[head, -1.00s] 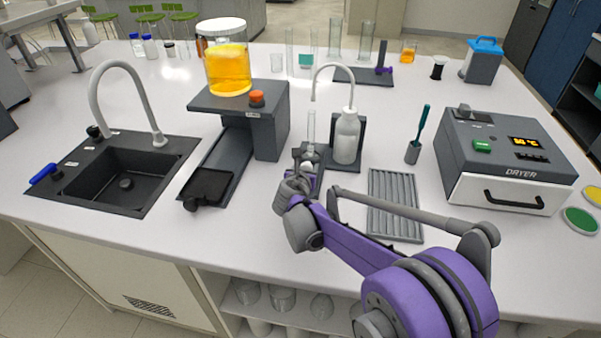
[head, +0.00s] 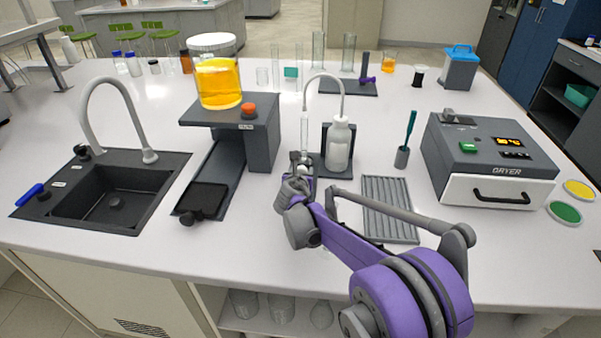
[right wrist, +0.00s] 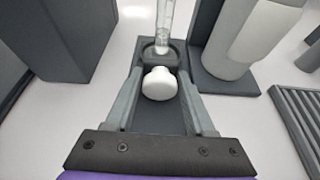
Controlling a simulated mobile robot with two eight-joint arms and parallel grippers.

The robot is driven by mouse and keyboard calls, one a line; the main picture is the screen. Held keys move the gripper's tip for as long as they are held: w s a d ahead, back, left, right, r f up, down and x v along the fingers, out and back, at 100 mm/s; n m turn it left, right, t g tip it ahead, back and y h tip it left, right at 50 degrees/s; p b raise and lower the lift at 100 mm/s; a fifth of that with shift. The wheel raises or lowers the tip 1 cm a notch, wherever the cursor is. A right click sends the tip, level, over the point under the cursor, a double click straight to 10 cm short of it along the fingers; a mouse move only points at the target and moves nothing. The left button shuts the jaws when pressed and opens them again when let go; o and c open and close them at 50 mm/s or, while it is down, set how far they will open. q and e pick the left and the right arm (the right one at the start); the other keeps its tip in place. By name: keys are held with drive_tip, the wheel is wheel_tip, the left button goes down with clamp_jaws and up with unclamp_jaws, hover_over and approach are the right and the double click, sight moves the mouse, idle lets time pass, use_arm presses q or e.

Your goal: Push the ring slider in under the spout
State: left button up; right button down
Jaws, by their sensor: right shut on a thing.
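The ring slider (right wrist: 157,122) is a dark grey piece on the counter. Its ring end holds an upright clear glass tube (head: 304,130), also seen in the right wrist view (right wrist: 164,22). A round white knob (right wrist: 160,84) sits at its near end. The spout (head: 324,77) is a white curved pipe from a white bottle (head: 338,145). In the head view its tip is in line with the tube's top; I cannot tell the exact depth. My right gripper (right wrist: 160,88) is shut on the knob, fingers either side. My left gripper is not in view.
A dark stand (head: 262,140) with a beaker of orange liquid (head: 218,84) is left of the slider. A ribbed grey rack (head: 388,207) and a dryer (head: 487,160) are on the right. A sink (head: 110,195) lies far left. The counter front is mostly clear.

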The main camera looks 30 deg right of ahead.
drive_tip(key=c, duration=0.7)
unclamp_jaws()
drive_tip(key=shift+w+r, duration=0.1)
drive_tip(key=shift+w, duration=0.05)
drive_tip(key=o, duration=0.3)
drive_tip(key=shift+w, duration=0.15)
drive_tip(key=shift+o, duration=0.2)
drive_tip(key=v, duration=1.1)
